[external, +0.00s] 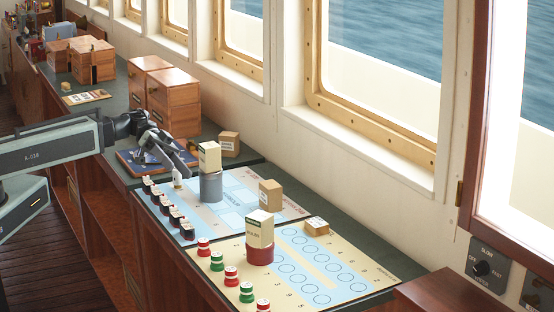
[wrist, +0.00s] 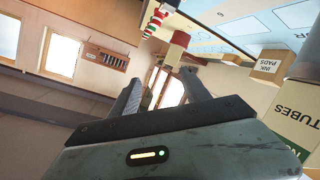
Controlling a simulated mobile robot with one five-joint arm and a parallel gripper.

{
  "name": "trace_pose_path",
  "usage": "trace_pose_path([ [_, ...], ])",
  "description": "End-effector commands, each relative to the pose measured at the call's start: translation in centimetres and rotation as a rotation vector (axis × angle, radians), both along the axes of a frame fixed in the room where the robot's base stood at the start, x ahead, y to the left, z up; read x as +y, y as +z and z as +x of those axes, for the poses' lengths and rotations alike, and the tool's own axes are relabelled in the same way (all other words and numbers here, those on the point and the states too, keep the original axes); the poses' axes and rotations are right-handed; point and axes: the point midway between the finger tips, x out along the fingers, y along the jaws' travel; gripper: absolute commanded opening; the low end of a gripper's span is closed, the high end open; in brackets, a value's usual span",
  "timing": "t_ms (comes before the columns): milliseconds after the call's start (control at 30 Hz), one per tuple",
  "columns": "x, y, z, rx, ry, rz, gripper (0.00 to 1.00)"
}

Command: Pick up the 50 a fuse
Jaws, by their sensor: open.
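My gripper (external: 172,152) is open above the left part of the blue mat, with nothing seen between its fingers. The gripper (wrist: 163,92) also shows open in the wrist view. A small pale upright piece (external: 177,178) stands just below the fingertips. It may be a fuse, but its marking is too small to read. A row of dark pieces with pale bands (external: 167,208) stands along the left edge of the blue mat (external: 225,221). I cannot tell which piece, if any, is the 50 A fuse.
A grey cylinder (external: 211,187) bearing a cream box (external: 209,156) stands right of my gripper. A red cylinder (external: 260,254) bears another box (external: 259,229). Red and green pieces (external: 231,276) line the yellow mat (external: 335,284). Wooden drawer boxes (external: 172,101) stand behind.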

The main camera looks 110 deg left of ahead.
Motion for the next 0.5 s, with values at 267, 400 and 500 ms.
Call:
trace_pose_path([
  [267, 9.3, 6.0, -6.3, -0.288, 0.186, 0.078, 0.55],
  [400, 14.2, -1.8, -8.5, -0.218, 0.264, 0.303, 0.55],
  [500, 17.2, -5.3, -10.6, -0.172, 0.299, 0.439, 0.55],
])
